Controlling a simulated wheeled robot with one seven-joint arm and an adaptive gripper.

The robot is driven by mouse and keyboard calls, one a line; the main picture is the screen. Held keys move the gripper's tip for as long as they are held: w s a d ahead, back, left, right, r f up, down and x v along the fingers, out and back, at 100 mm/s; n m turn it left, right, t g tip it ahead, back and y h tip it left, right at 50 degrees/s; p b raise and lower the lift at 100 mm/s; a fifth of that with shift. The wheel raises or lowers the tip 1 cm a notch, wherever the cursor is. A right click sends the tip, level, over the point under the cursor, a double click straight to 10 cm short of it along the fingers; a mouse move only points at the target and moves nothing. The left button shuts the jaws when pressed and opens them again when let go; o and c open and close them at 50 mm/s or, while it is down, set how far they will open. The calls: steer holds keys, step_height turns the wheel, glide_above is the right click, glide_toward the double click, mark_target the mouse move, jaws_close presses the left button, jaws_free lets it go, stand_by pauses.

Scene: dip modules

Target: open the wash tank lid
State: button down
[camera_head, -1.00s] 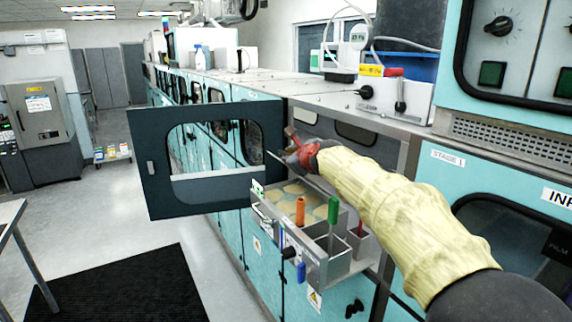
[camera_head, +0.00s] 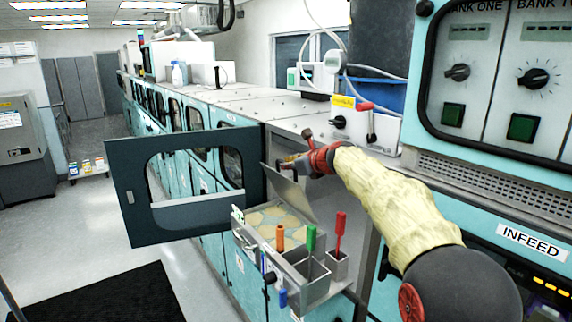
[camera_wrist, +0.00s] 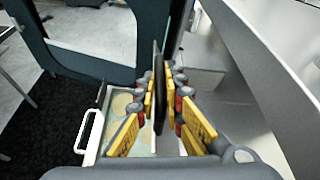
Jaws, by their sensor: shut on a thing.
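The wash tank lid (camera_head: 292,192) is a thin grey plate standing steeply tilted above the back of the open wash tank (camera_head: 318,287). Beige round patches show inside the tank. My gripper (camera_head: 287,166), red and dark, is shut on the lid's upper edge. Part of the tank interior shows below and left of the fingers there. The lid's hinge line is hard to make out.
A dark-framed door (camera_head: 125,190) with a window stands swung open left of the tank. Orange, green (camera_head: 311,238) and red-handled (camera_head: 340,225) tools stand upright at the tank's front. The teal machine and its INFEED panel (camera_head: 530,242) close off the right. A black mat (camera_head: 110,295) lies on the floor.

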steer(key=shift+r, duration=0.55)
steer(key=c, duration=2.2)
jaws_free()
steer(key=shift+s+a+f, duration=0.1)
steer(key=shift+o, duration=0.2)
steer(key=shift+f, duration=0.25)
steer(key=v, duration=1.2)
